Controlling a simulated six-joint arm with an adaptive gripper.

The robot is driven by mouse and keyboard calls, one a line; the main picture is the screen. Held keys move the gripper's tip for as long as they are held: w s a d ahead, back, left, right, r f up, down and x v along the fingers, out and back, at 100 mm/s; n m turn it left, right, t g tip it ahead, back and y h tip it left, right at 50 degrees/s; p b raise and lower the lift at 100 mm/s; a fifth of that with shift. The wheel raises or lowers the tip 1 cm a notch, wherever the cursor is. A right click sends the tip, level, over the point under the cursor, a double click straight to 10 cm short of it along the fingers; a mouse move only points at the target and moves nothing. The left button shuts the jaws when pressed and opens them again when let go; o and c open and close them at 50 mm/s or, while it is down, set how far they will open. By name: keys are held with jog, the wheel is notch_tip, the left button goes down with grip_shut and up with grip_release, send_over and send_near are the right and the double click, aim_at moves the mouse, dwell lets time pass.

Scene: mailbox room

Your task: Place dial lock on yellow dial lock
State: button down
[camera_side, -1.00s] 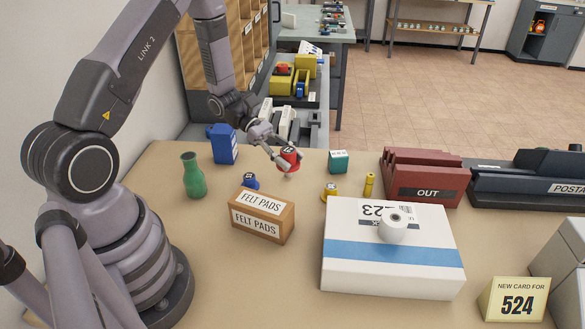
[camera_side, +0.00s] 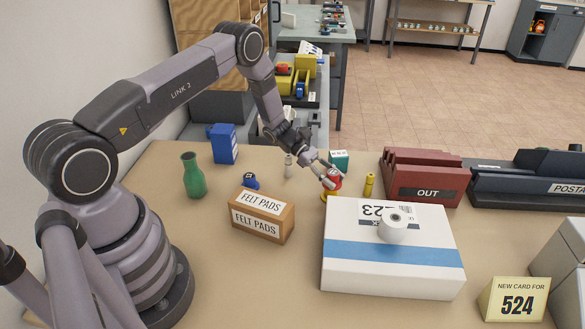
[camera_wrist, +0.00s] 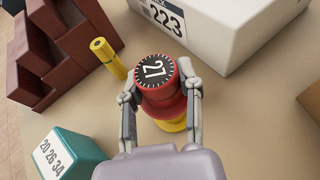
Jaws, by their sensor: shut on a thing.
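My gripper (camera_side: 328,179) is shut on a red dial lock (camera_side: 334,178) with a black numbered top. The red dial lock (camera_wrist: 158,84) shows between both fingers in the wrist view, its top marked 27. The yellow dial lock (camera_side: 324,196) is directly below it, mostly hidden by the red lock and my gripper. A sliver of the yellow dial lock (camera_wrist: 172,126) shows under the red lock in the wrist view. The two look close or touching; I cannot tell whether the red one rests on it.
A yellow cylinder (camera_side: 369,185) stands close on the right, and a teal block (camera_side: 339,160) behind. The white parcel (camera_side: 390,280) lies in front. A blue dial lock (camera_side: 250,181), felt pads box (camera_side: 262,215) and white peg (camera_side: 288,166) are left. The red OUT rack (camera_side: 425,178) is right.

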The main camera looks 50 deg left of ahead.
jog(key=shift+f, duration=0.3)
jog(key=shift+f, duration=0.15)
jog(key=c, duration=0.7)
grip_release()
